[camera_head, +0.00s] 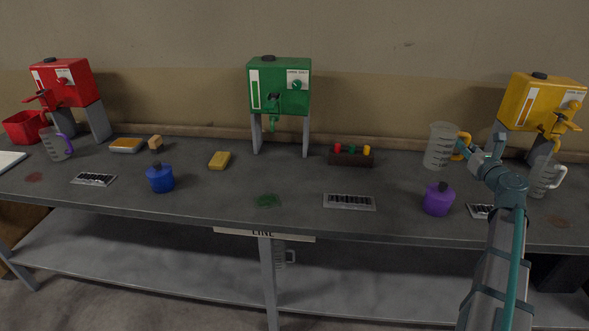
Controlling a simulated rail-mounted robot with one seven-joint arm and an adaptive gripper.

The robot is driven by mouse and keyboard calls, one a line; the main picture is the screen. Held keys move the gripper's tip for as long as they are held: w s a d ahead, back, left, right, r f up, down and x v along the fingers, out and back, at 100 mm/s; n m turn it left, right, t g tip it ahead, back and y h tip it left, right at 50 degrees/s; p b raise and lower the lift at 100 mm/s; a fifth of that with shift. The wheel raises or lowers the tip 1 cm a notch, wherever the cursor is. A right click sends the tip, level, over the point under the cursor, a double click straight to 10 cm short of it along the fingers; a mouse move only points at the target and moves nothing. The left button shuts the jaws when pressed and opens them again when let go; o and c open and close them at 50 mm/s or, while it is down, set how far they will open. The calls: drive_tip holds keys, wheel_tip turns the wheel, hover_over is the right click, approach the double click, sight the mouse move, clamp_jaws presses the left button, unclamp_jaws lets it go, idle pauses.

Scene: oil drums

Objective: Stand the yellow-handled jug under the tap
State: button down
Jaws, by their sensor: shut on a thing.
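The yellow-handled jug (438,148), clear with graduation marks, is upright over the right part of the bench. My gripper (468,151) is shut on its yellow handle from the right. I cannot tell whether its base touches the bench. The green dispenser (280,88) with its green tap (273,122) stands at back centre with free bench below.
A block with coloured plugs (351,157) lies between the green dispenser and the held jug. A purple bottle (438,199), blue bottle (160,177) and yellow sponge (220,160) stand on the bench (300,205). A red bin (24,126) is far left. Another jug (281,255) is on the lower shelf.

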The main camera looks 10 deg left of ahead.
idle(0.3)
wheel_tip(320, 180, up, 8)
drive_tip(key=p, duration=0.7)
drive_tip(key=shift+r, duration=0.1)
